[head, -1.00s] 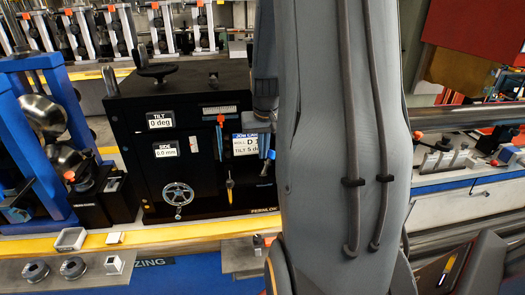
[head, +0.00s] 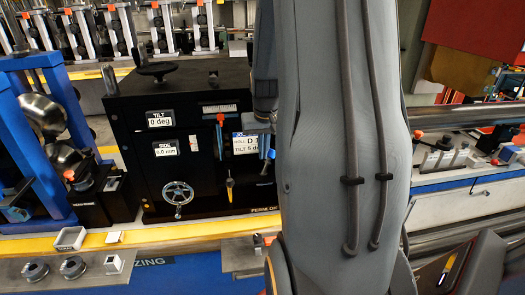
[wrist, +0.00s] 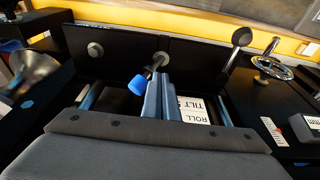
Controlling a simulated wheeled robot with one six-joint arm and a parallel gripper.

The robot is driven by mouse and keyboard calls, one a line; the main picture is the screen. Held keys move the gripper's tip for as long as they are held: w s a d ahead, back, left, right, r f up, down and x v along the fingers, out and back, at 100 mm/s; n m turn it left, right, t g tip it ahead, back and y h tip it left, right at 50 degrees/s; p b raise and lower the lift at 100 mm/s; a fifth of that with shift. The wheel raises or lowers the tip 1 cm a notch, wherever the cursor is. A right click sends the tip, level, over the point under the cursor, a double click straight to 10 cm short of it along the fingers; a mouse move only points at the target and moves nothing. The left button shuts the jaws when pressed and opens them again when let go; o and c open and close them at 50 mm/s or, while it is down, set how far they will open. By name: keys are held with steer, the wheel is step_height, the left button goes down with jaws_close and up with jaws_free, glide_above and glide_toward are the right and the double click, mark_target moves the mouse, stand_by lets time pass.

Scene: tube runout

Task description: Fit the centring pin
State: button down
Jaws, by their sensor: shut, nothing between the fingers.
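My gripper (wrist: 161,97) shows in the wrist view with its two blue-grey fingers together and empty. A blue-capped part (wrist: 137,85) on a metal shaft, possibly the centring pin, sits just left of the fingertips. Its shaft points toward a round grey boss (wrist: 161,58) on the black machine face; I cannot tell whether it is seated or touches the fingers. In the head view my gripper (head: 264,145) is in front of the black machine (head: 190,95), right of an orange-topped lever (head: 220,122), partly hiding the job card.
The machine's displays (head: 160,119) read tilt 0 deg and side 0.0 mm. A handwheel (head: 177,196) is below them. Blue roll stands (head: 60,100) are at left. A small white tray (head: 70,238) and several ring-like parts (head: 73,267) lie on the front ledge. My arm blocks the middle.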

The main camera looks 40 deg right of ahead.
steer(key=shift+s+b+x, duration=0.25)
steer(key=shift+b+x, duration=0.25)
steer(key=shift+x, duration=0.65)
steer(key=shift+s+a, duration=0.1)
steer(key=shift+a, duration=0.1)
steer(key=p+v, duration=0.1)
steer(key=v, duration=0.1)
steer(key=p+v, duration=0.1)
steer(key=p, duration=0.1)
steer(key=w+p+v, duration=0.1)
steer(key=p+v, duration=0.1)
steer(key=shift+w+d+r, duration=0.1)
steer(key=shift+d+r, duration=0.25)
steer(key=shift+r, duration=0.2)
stand_by(0.3)
